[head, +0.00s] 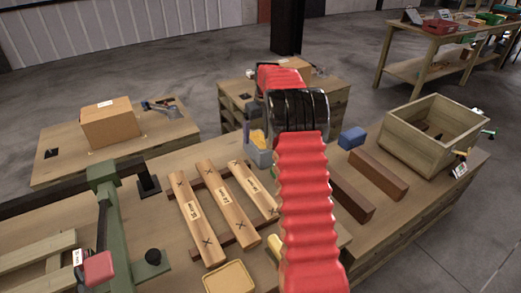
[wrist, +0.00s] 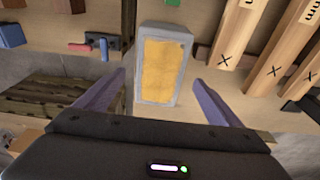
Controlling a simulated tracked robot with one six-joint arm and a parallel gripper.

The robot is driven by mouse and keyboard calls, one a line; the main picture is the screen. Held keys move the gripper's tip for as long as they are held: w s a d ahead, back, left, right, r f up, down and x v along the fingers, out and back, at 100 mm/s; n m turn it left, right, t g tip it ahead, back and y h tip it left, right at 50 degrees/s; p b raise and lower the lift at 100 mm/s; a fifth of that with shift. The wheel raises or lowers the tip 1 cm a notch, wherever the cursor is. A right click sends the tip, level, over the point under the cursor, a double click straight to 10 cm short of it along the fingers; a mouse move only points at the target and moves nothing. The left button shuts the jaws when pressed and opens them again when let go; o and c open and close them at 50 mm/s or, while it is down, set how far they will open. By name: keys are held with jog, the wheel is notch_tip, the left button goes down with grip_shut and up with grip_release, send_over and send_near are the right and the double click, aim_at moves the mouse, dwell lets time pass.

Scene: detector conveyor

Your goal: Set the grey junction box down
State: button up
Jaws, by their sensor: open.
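The grey junction box (wrist: 163,68) has a yellow-orange face and a grey rim. In the wrist view it stands in the upper middle, between my fingers. My gripper (wrist: 159,80) is open, with one finger to each side of the box and visible gaps between. In the head view the box (head: 259,153) is at the far edge of the workbench, left of my red-sleeved arm, which partly hides it. One purple finger shows beside it; the rest of my gripper is hidden. I cannot tell exactly how its underside meets the bench.
Several labelled wooden pieces (head: 205,222) lie on rails left of my arm. A blue block (head: 352,138), brown bars (head: 379,172) and an open wooden crate (head: 408,135) are to the right. A green stand (head: 112,225) is at left. A cardboard box (head: 110,122) stands on another table behind.

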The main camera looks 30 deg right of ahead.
jog(key=shift+w+f, duration=0.2)
jog(key=shift+f, duration=1.05)
jog(key=shift+c, duration=0.5)
jog(key=c, duration=2)
jog(key=shift+r, duration=0.1)
jog(key=shift+c, duration=0.3)
notch_tip(320, 180, up, 10)
